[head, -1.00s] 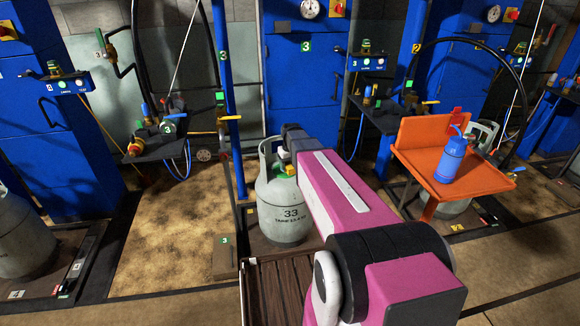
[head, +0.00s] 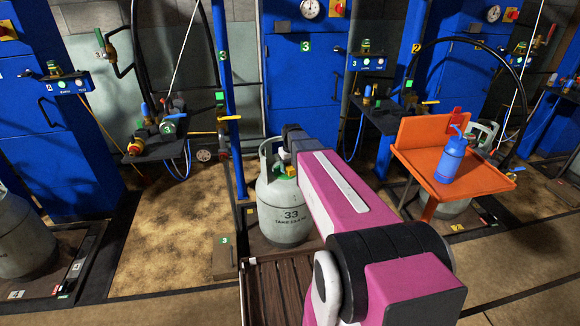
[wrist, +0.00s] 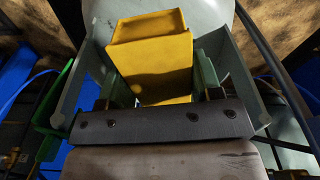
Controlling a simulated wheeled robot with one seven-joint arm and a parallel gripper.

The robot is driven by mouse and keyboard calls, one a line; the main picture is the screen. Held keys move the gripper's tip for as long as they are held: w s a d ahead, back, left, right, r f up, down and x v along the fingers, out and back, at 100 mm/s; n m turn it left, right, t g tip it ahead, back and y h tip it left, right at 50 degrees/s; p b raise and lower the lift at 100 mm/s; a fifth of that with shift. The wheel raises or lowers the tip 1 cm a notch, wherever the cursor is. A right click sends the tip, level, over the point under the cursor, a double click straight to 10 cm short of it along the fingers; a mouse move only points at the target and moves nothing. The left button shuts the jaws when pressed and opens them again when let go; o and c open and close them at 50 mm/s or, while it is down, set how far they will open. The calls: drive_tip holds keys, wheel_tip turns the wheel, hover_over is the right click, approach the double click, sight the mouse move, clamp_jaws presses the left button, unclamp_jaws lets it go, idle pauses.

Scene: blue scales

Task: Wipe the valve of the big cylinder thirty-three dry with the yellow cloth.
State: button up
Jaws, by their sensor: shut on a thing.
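The big grey-green cylinder thirty-three (head: 283,212) stands upright on the scale, with its number facing me. Its open collar (head: 266,152) rises around the valve. My gripper (head: 286,164) is down at the collar on top of the cylinder, partly hidden by my arm. In the wrist view my gripper (wrist: 155,92) is shut on the yellow cloth (wrist: 150,62), which looks like a folded block. The collar walls (wrist: 240,75) stand on both sides of it. A bit of green shows beside the cloth. The valve is mostly hidden, and I cannot tell whether the cloth touches it.
A slatted brown platform (head: 279,297) lies in front of the cylinder. A blue post (head: 229,110) stands close behind it at left. Another grey cylinder (head: 18,240) stands at far left.

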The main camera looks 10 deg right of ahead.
drive_tip(key=shift+w+a, duration=0.2)
drive_tip(key=shift+w, duration=0.7)
drive_tip(key=shift+s, duration=0.15)
drive_tip(key=shift+s+d+r, duration=0.1)
drive_tip(key=shift+s+d, duration=0.1)
drive_tip(key=shift+s, duration=0.55)
drive_tip(key=shift+w, duration=0.1)
drive_tip(key=shift+w+a, duration=0.2)
drive_tip(key=shift+w, duration=0.6)
